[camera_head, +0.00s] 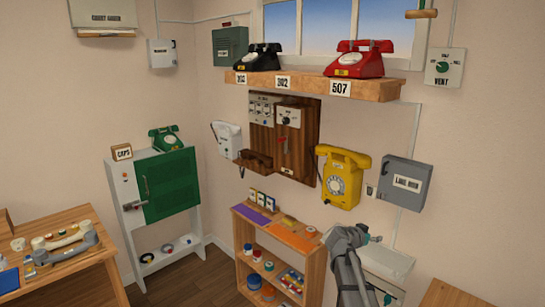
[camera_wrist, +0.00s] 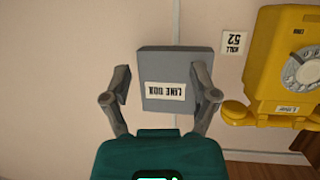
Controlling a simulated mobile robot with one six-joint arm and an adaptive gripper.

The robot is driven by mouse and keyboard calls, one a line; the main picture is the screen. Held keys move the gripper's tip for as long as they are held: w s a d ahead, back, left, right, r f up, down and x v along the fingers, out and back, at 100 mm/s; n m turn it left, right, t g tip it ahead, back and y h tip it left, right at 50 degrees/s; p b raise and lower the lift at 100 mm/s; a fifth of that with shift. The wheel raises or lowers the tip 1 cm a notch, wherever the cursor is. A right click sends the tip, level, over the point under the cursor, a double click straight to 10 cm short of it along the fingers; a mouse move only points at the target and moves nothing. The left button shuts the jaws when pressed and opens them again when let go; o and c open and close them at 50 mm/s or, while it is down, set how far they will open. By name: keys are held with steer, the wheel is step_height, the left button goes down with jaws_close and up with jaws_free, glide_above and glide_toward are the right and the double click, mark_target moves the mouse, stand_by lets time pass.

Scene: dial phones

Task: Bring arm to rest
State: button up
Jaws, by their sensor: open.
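My gripper (camera_wrist: 160,92) is open and empty in the wrist view, its two fingers spread in front of the grey line box (camera_wrist: 178,66). The wrist picture is upside down. The head view shows my gripper (camera_head: 372,238) small, below the line box (camera_head: 404,178) and near the wall; its fingers are hard to make out there. The yellow wall phone (camera_head: 342,178) hangs left of the box, with its handset on top. The phone (camera_wrist: 290,65) also shows at the right of the wrist view, beside a small wall label (camera_wrist: 233,42).
A low wooden shelf unit (camera_head: 243,232) stands left of my arm. A wooden shelf (camera_head: 308,84) above carries a black phone (camera_head: 258,57) and a red phone (camera_head: 358,60). A green phone (camera_head: 164,139) sits on a cabinet (camera_head: 168,184). A table corner (camera_head: 452,292) shows lower right.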

steer(key=s+a+f+n+g+y, duration=0.4)
steer(key=s+a, duration=0.5)
steer(key=s, duration=0.4)
steer(key=s+a+f+n+g+y, duration=0.4)
steer(key=s+a+f+n+y, duration=0.2)
steer(key=s, duration=0.7)
step_height(320, 180, down, 3)
steer(key=a+y, duration=0.1)
steer(key=a, duration=0.1)
steer(key=shift+s+a+n+y, duration=0.3)
steer(key=shift+s+a, duration=0.05)
steer(key=shift+a, duration=0.05)
